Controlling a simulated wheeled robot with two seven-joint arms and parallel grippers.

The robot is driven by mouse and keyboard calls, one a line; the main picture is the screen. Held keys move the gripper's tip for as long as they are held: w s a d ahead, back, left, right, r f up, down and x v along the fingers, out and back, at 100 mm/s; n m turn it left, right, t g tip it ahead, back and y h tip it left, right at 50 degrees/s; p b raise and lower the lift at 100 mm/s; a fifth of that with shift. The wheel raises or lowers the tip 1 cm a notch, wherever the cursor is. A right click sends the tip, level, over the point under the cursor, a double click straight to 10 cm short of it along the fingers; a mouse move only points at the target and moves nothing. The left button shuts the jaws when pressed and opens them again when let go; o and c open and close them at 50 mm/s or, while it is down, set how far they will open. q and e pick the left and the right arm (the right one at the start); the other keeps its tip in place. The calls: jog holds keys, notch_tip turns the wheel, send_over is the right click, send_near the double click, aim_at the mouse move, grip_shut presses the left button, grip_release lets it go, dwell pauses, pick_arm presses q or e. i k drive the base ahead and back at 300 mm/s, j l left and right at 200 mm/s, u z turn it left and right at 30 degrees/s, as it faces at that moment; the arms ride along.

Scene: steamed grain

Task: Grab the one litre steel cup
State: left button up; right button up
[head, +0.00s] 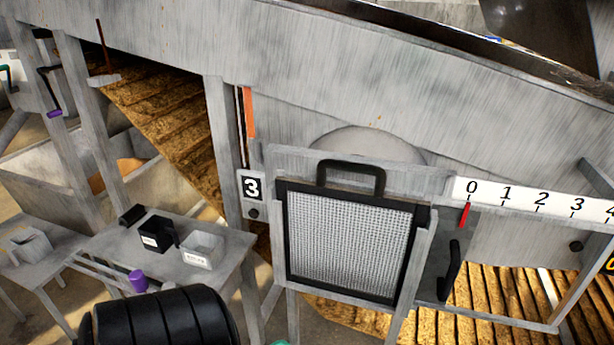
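A small grey steel square cup (203,249) with a white label on its front stands on a grey side table at the lower left. Its label is too small to read, so I cannot confirm its size. A black square cup (155,235), also with a small label, stands just left of it. Another grey metal container (29,246) sits on a lower surface at the far left.
The side table (108,249) also has a smaller black item (131,215) at its left. A purple-ended handle (138,281) is at its front. A black-framed mesh screen (348,240) with a handle stands right of the table, beneath the large grey machine (290,60). A scale (540,200) is at right.

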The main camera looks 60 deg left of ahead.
aim_at(32, 244)
jog(key=u, duration=3.5)
jog(key=i+j+z, duration=0.35)
jog(key=i+j, duration=0.35)
jog(key=i, duration=0.35)
jog(key=i+j+z, duration=0.35)
jog(key=i+j, duration=0.65)
